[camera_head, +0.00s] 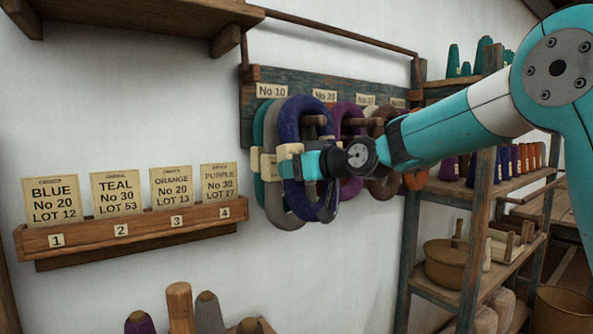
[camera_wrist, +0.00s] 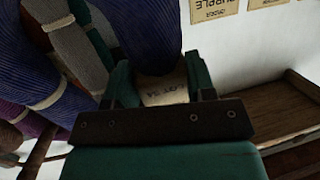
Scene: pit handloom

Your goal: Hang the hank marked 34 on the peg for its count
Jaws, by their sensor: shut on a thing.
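My gripper (camera_head: 312,163) is shut on the dark blue hank (camera_head: 300,104) at its cream tag. In the wrist view my gripper (camera_wrist: 163,78) has its fingers on both sides of the tag (camera_wrist: 165,92), whose print is upside down and seems to end in 34. The blue hank (camera_wrist: 145,30) hangs upright in front of a teal hank and a grey hank (camera_head: 284,215). A wooden peg end (camera_head: 315,120) shows in the blue loop's opening, below and right of the No 10 label (camera_head: 272,90). I cannot tell whether the peg passes through the loop.
The peg board (camera_head: 300,80) also carries a No 20 label (camera_head: 325,95) and others to the right, with purple, brown and orange hanks below. A card rack (camera_head: 140,228) on the left holds several lot cards. Shelves (camera_head: 440,188) stand close on the right.

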